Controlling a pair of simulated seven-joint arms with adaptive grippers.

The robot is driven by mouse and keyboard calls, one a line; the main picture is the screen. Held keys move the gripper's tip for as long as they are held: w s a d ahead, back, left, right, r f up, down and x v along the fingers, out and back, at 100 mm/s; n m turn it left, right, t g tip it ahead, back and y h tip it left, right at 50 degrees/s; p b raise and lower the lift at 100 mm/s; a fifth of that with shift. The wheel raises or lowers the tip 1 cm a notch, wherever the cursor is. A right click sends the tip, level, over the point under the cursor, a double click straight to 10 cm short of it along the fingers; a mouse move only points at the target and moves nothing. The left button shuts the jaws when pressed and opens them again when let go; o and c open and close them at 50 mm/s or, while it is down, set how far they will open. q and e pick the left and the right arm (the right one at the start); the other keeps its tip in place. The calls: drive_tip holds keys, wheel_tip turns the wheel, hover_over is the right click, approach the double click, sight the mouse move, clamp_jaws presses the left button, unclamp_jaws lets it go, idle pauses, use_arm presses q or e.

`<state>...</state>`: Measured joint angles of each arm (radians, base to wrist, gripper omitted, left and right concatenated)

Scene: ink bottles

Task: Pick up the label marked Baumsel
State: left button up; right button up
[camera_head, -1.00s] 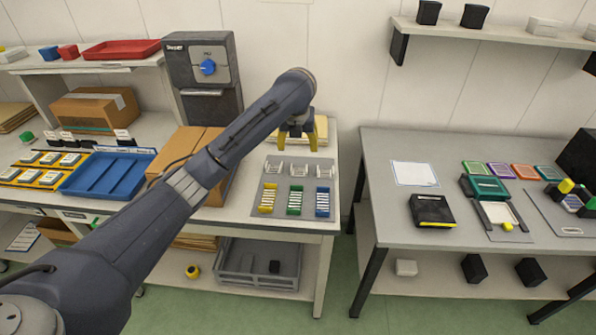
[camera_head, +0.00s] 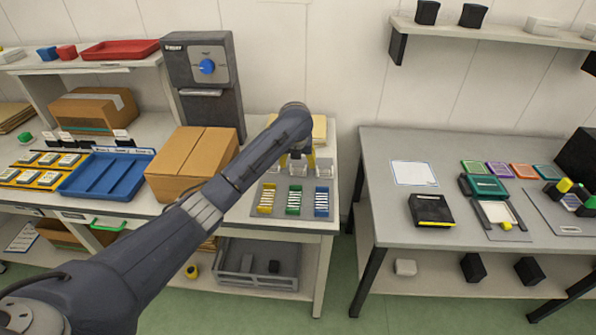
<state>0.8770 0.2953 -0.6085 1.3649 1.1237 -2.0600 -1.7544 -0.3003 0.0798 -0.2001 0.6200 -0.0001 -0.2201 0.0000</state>
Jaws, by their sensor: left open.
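My left gripper (camera_head: 297,163) is open, with its yellow fingers pointing down over the back part of a grey mat (camera_head: 279,188) on the left bench. Small whitish holders stand in a row at the back of the mat; one shows at the right (camera_head: 324,169), and the middle one is partly behind the gripper. In front are a yellow rack (camera_head: 266,199), a green rack (camera_head: 293,201) and a blue rack (camera_head: 321,202) with white strips. The writing is too small to read, so I cannot tell which label says Baumsel. My right gripper is out of view.
A cardboard box (camera_head: 190,160) stands left of the mat, beside my left arm. A dark machine with a blue knob (camera_head: 207,67) stands behind it. A blue tray (camera_head: 103,178) lies further left. A gap separates this bench from the right table (camera_head: 388,214).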

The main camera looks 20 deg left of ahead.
sight(298, 170)
use_arm(q)
drive_tip(key=shift+x, duration=2.25)
drive_tip(key=shift+c, duration=0.4)
drive_tip(key=c, duration=0.5)
